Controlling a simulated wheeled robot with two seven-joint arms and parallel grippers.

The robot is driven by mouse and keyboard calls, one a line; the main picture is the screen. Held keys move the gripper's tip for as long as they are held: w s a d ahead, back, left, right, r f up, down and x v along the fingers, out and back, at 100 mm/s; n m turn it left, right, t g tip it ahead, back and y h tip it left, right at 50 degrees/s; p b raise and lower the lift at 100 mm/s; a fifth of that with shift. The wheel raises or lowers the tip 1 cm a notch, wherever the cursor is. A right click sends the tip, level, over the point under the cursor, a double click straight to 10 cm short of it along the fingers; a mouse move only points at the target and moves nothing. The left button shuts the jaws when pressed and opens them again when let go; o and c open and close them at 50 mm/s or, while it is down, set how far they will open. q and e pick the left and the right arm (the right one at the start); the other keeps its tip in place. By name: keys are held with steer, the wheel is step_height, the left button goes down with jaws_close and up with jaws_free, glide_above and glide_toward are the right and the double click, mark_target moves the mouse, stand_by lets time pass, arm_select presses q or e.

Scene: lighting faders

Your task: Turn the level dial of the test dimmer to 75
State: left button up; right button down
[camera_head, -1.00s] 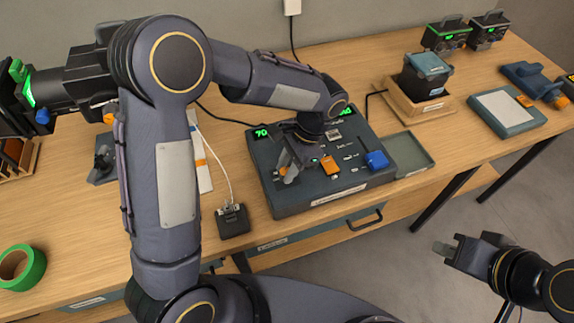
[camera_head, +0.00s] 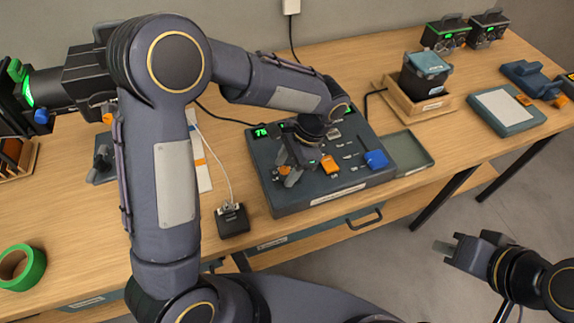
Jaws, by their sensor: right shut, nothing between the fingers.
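A dark blue-grey console (camera_head: 330,195) sits on the bench. A green number display (camera_head: 261,132) at its back left seems to read 75 or 76; the last digit is small. My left gripper (camera_head: 290,172) points down over the console's left part, below this display. An orange part (camera_head: 284,170) shows at its fingertips; the dial itself is mostly hidden by the gripper, so I cannot tell whether the fingers are closed on it. A second green display is partly covered by my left wrist. My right gripper (camera_head: 444,248) is shut and empty, off the bench's front edge at lower right.
An orange knob (camera_head: 329,165) and a blue knob (camera_head: 376,159) stand on the console to the right of my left gripper. A small black box (camera_head: 232,220) with a cable lies to its left. A shallow tray (camera_head: 408,155) adjoins its right side.

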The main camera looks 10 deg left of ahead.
arm_select(q)
steer(key=v, duration=0.7)
steer(key=shift+d+r+b, duration=0.2)
steer(key=shift+r+b, duration=0.1)
steer(key=shift+r, duration=0.05)
stand_by(0.5)
